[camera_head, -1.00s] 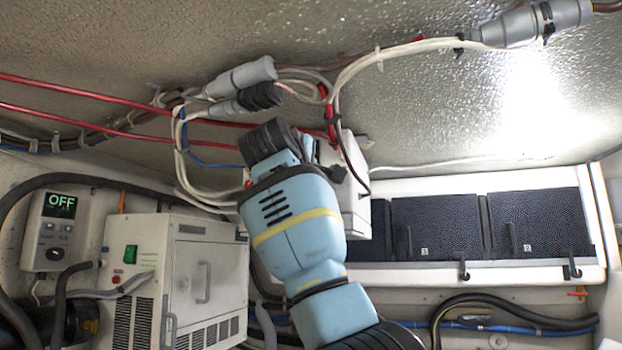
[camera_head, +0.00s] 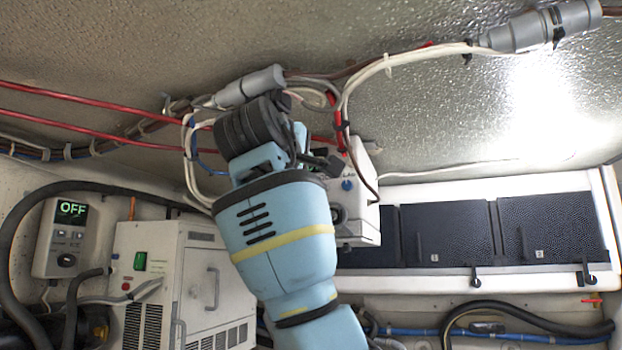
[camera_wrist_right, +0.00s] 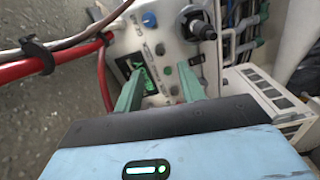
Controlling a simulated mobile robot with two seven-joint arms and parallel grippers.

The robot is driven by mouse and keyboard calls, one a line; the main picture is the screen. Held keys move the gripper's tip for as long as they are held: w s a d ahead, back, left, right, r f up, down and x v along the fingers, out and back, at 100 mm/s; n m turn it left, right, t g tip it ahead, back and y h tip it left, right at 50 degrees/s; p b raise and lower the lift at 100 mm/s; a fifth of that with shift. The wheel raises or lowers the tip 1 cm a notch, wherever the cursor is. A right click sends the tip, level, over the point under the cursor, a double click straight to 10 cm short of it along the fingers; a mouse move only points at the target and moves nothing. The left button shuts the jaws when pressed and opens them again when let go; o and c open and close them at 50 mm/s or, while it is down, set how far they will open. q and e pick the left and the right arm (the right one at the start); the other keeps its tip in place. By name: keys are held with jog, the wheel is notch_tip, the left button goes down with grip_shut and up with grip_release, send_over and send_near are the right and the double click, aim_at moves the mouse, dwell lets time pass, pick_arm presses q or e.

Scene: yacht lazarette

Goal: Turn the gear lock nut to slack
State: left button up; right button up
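A white control box (camera_head: 362,222) hangs below the ceiling, partly hidden by my arm. It bears a blue knob (camera_head: 347,184) and a dark round fitting (camera_head: 337,213). In the right wrist view its face shows a blue knob (camera_wrist_right: 150,20), a large black knob (camera_wrist_right: 201,24), small buttons and a lit green display (camera_wrist_right: 142,80). I cannot tell which part is the gear lock nut. My right gripper (camera_wrist_right: 160,82) is open, with its two green fingers apart and nothing visible between them, pointing at the box face. In the head view its fingers are mostly hidden. My left gripper is out of view.
Red cables (camera_head: 90,125) and a grey connector (camera_head: 248,86) run along the ceiling close to my arm. In the wrist view a red cable (camera_wrist_right: 68,60) passes left of the fingers. A panel reading OFF (camera_head: 66,240) and a white cabinet (camera_head: 200,290) stand left.

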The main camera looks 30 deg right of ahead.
dwell(0.5)
jog(key=w+a+f+n+t+y, duration=0.1)
jog(key=w+f+y, duration=0.1)
jog(key=w+f, duration=0.9)
jog(key=w+a+f+n+t+y, duration=0.15)
jog(key=w+f, duration=0.35)
jog(key=f, duration=1.2)
notch_tip(320, 180, down, 31)
jog(key=a+y, duration=0.2)
jog(key=y, duration=0.4)
jog(key=s+a+f+m+g+y, duration=0.1)
jog(key=s+f+y, duration=0.1)
jog(key=s+f, duration=1)
jog(key=s+a+f+m+g+y, duration=0.15)
jog(key=s+f, duration=0.55)
jog(key=f, duration=0.8)
jog(key=s+f+m+g+y, duration=0.1)
jog(key=s+f, duration=0.3)
jog(key=s, duration=0.9)
jog(key=s+a+f+m+g+y, duration=0.1)
jog(key=s+f+m, duration=0.2)
jog(key=s, duration=1.1)
jog(key=shift+s+f+m, duration=0.3)
jog(key=shift+f+m, duration=0.1)
jog(key=shift+f, duration=0.55)
